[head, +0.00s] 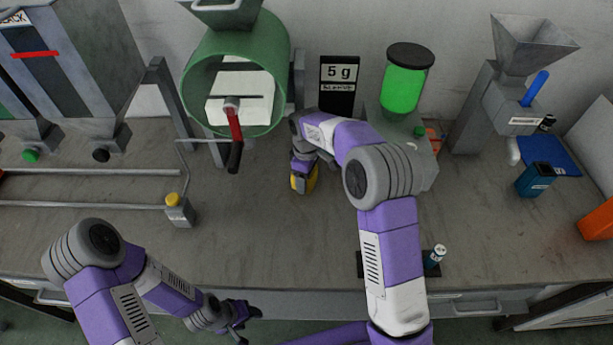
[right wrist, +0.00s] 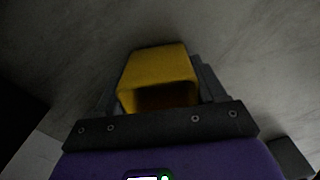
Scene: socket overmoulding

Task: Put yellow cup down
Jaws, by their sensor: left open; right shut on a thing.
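The yellow cup (head: 311,177) is small and partly hidden by my right gripper in the head view. In the right wrist view the cup (right wrist: 158,68) sits between the fingers, its dark opening facing the camera. My right gripper (head: 303,180) is shut on it, over the worktop in front of the green drum. I cannot tell whether the cup touches the worktop. My left gripper (head: 240,325) is open and empty, low at the worktop's front edge.
A grey hopper (head: 530,45) and blue container (head: 535,180) are right. The worktop (head: 260,230) is clear in front.

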